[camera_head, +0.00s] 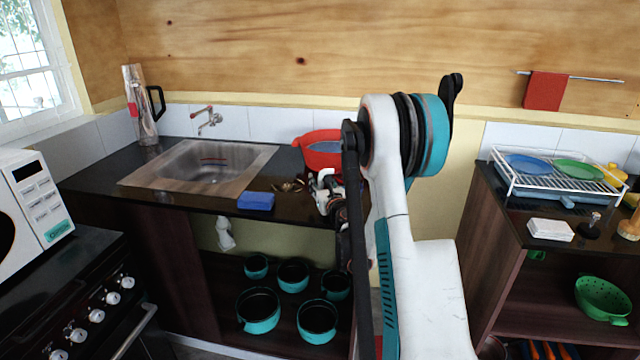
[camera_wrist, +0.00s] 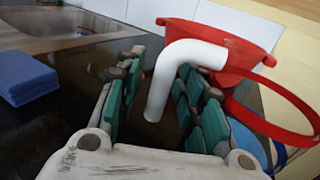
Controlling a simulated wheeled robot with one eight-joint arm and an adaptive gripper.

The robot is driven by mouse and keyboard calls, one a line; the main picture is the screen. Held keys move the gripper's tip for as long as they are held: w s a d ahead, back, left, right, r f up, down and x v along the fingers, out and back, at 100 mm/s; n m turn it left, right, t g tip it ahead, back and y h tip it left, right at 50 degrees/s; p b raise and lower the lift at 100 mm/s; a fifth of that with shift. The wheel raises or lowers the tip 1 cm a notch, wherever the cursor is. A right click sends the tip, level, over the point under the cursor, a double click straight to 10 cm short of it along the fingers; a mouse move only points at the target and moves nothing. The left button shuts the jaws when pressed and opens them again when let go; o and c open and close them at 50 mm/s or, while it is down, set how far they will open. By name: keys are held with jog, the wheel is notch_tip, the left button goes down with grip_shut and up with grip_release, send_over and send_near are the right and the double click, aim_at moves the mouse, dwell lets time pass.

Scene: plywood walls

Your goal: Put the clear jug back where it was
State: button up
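In the head view a tall, see-through jug-like vessel (camera_head: 140,108) with a black handle stands at the back left of the dark counter, beside the sink. My gripper (camera_head: 328,192) is far to its right, low over the counter in front of the red bowl, partly hidden by my arm. In the wrist view my gripper (camera_wrist: 158,105) has its green-padded fingers apart. A white bent tube, like a handle (camera_wrist: 186,56), lies between them, with dark gaps at its sides. I cannot make out what body this handle belongs to.
A red bowl (camera_head: 322,160) is behind my gripper, and a blue sponge (camera_head: 256,201) is to the left. The sink (camera_head: 205,165) lies between gripper and tall vessel. A dish rack (camera_head: 556,172) stands right. Teal pots (camera_head: 258,311) are on the shelf below.

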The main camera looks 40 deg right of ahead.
jog(key=shift+r, duration=0.15)
jog(key=shift+s+a+p, duration=0.1)
jog(key=shift+s+p, duration=0.2)
jog(key=shift+s, duration=0.05)
jog(key=v, duration=1)
jog(key=shift+s+a, duration=0.1)
jog(key=shift+s, duration=0.05)
jog(key=shift+s+a, duration=0.2)
jog(key=shift+s, duration=0.25)
